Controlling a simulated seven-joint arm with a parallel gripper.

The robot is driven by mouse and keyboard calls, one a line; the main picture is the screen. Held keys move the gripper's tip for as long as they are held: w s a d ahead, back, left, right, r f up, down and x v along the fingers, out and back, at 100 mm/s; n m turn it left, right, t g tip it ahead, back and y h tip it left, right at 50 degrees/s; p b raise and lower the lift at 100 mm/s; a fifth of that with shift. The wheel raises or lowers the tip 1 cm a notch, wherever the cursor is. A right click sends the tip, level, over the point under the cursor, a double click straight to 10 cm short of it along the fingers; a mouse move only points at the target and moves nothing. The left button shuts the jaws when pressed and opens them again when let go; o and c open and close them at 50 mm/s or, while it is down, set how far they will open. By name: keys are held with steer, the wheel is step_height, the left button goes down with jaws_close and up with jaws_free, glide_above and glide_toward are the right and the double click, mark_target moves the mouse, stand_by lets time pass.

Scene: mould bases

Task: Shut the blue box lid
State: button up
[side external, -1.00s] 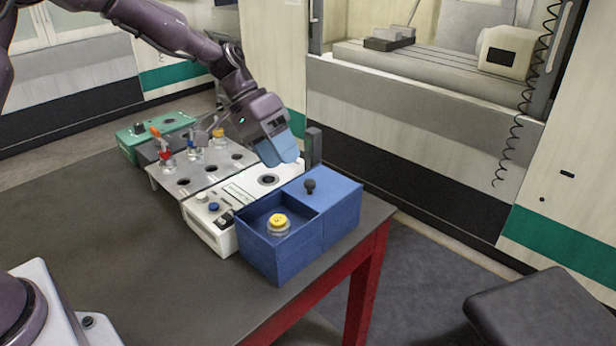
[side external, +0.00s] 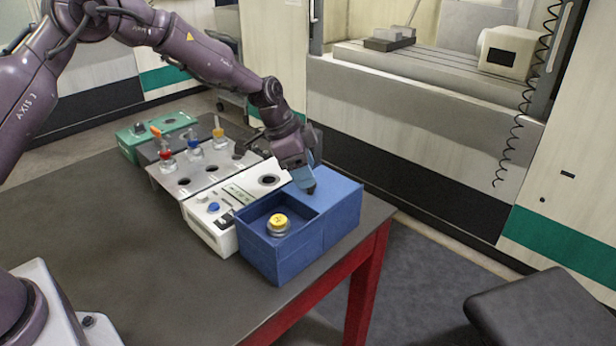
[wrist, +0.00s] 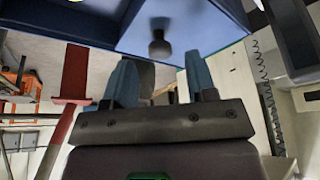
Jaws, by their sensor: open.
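The blue box (side external: 275,258) stands at the table's right front corner. Its blue lid (side external: 340,190) covers the right, far part, while the left, near part is uncovered. A yellow-capped jar (side external: 278,224) sits in that uncovered part. A dark knob (side external: 310,188) stands on the lid; it also shows in the wrist view (wrist: 158,46). My gripper (wrist: 158,68) is open and empty. In the wrist view the knob lies just past the fingertips, in line with the gap between them. In the side view the gripper is right by the knob, and its fingertips are partly hidden.
A white device (side external: 210,226) with buttons stands close to the box's left side. Beyond it are a grey rack (side external: 180,180) with several capped vials and a green box (side external: 135,147). The front left of the dark table (side external: 130,240) is clear.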

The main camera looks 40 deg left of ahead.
steer(key=shift+x, duration=1.15)
jaws_close()
steer(key=s, duration=1.2)
steer(key=shift+s, duration=0.2)
jaws_free()
steer(key=v, duration=1.3)
